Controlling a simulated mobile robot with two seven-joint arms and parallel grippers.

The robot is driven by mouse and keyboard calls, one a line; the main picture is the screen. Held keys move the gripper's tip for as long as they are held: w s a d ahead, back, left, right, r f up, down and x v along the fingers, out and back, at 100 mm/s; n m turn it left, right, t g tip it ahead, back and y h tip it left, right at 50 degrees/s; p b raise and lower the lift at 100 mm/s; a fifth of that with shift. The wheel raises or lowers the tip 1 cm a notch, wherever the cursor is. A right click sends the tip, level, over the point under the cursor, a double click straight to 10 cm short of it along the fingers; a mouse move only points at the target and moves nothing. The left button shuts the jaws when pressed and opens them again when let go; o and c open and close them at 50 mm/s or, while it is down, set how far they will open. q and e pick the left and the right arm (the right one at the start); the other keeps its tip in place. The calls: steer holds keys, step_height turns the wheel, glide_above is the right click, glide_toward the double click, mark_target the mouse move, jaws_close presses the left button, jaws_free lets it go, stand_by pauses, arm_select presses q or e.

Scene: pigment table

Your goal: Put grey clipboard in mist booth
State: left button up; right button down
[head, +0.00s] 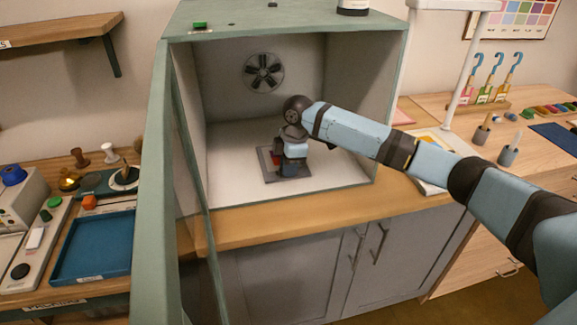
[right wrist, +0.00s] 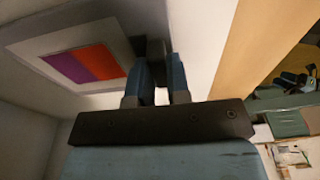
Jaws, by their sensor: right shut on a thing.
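The mist booth (head: 228,90) is a green-edged box with a pale interior, and its front is open. The grey clipboard (head: 265,163) is inside, flat over the booth floor; I cannot tell whether it touches the floor. In the right wrist view the clipboard (right wrist: 118,25) carries a white sheet with a red and purple patch. My right gripper (head: 290,170) is inside the booth and points down at the clipboard. In the wrist view its fingers (right wrist: 157,75) are shut on the clipboard's dark edge part. The arm partly hides the clipboard. My left gripper is not in view.
The booth's open door (head: 150,190) stands at the left of the opening. A fan (head: 263,72) is on the back wall. The booth floor around the clipboard is clear.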

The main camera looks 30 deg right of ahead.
steer(key=c, duration=1.1)
jaws_free()
steer(key=shift+f, duration=0.1)
step_height(320, 180, up, 12)
steer(key=d+p, duration=0.1)
steer(key=shift+s+d, duration=0.25)
steer(key=shift+d, duration=0.1)
